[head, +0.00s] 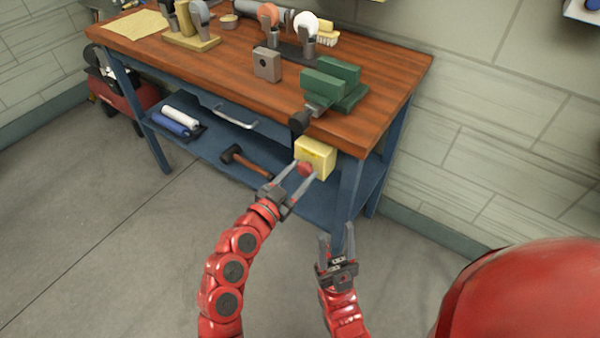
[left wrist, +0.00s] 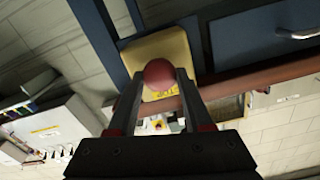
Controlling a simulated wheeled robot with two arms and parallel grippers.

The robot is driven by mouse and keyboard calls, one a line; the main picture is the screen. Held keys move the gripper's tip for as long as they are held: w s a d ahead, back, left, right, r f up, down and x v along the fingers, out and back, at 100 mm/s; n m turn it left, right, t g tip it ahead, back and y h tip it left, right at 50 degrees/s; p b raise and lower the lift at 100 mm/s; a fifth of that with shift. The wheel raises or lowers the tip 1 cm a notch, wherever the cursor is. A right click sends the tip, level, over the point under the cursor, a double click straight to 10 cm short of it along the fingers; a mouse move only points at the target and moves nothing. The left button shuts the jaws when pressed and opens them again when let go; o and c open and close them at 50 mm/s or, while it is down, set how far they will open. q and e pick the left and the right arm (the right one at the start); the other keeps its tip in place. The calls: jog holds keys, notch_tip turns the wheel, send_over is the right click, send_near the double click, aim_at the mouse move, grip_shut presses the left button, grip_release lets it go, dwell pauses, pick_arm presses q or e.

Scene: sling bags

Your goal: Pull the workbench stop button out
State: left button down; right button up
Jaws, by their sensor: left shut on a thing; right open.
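The stop button (head: 306,168) is a red knob on the front of a yellow box (head: 318,153) fixed at the front right of the workbench (head: 225,70), just under the top. My left gripper (head: 301,172) is shut on the red knob, with one finger on either side. In the left wrist view the red knob (left wrist: 159,74) sits between the fingertips, with the yellow box (left wrist: 172,48) behind it. My right gripper (head: 337,243) is open and empty, lower and to the right, in front of the bench's right leg.
A green vise (head: 335,88) stands on the bench top above the box, its dark end overhanging the front edge. A hammer (head: 245,162) and two rolls (head: 177,120) lie on the blue lower shelf. The floor in front of the bench is clear.

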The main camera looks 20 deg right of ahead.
pick_arm(q)
jog(key=shift+s+a+f+b, duration=0.2)
jog(key=shift+a+f+b, duration=0.05)
jog(key=shift+b, duration=0.35)
jog(key=shift+s+a+b, duration=0.2)
jog(key=shift+a+b, duration=0.15)
jog(key=shift+b, duration=0.1)
jog(key=shift+s+a+r, duration=0.1)
jog(key=shift+s+r, duration=0.05)
jog(key=shift+c, duration=1.5)
grip_release()
jog(key=shift+r, duration=0.1)
jog(key=shift+s+a, duration=0.1)
jog(key=shift+a, duration=0.05)
